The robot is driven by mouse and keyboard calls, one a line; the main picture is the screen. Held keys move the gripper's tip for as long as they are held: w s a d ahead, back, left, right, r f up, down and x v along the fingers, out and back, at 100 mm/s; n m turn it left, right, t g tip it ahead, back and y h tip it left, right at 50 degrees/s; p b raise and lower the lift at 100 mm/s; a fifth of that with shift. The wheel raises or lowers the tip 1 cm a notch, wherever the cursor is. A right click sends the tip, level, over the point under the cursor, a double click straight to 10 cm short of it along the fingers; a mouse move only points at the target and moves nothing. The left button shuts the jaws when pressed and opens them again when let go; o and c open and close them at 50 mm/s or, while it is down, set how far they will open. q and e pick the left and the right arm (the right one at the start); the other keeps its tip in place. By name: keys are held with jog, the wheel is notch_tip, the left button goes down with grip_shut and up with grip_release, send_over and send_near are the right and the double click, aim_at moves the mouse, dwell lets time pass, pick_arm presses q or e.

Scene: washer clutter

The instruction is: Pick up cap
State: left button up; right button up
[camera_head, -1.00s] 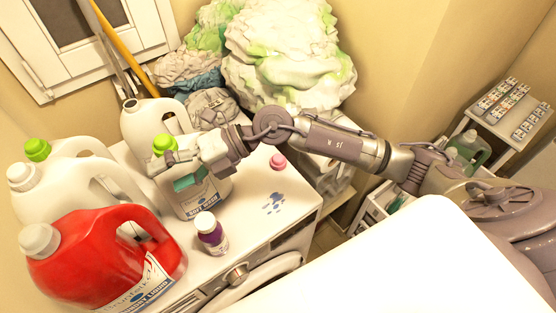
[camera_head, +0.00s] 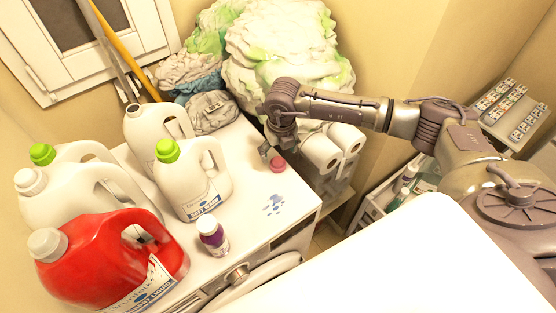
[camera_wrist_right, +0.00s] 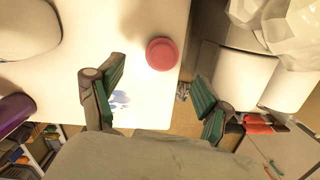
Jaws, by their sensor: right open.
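The small round pink cap (camera_head: 277,163) lies on the washer's white top near its right back edge. In the right wrist view the cap (camera_wrist_right: 161,54) sits just beyond the fingertips, roughly centred between them. My right gripper (camera_head: 267,150) hangs beside the cap, pointing down. In the wrist view its green-padded fingers (camera_wrist_right: 157,75) are spread apart with nothing between them. A white jug without a cap (camera_head: 150,125) stands at the back of the washer. My left gripper is not in view.
The washer top (camera_head: 245,185) holds a green-capped white jug (camera_head: 203,180), a red jug (camera_head: 110,255) and a small purple-labelled bottle (camera_head: 213,236). A laundry pile (camera_head: 285,45) rises behind my right arm. White rolls (camera_head: 325,150) stand right of the washer. The top around the cap is mostly clear.

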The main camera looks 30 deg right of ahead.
aim_at(278, 160)
jog(key=f, duration=0.1)
jog(key=f+p, duration=0.1)
jog(key=f, duration=0.1)
jog(key=w+f+p, duration=0.1)
jog(key=f, duration=0.1)
jog(key=shift+d+f, duration=0.2)
jog(key=shift+f, duration=0.35)
jog(key=c, duration=0.8)
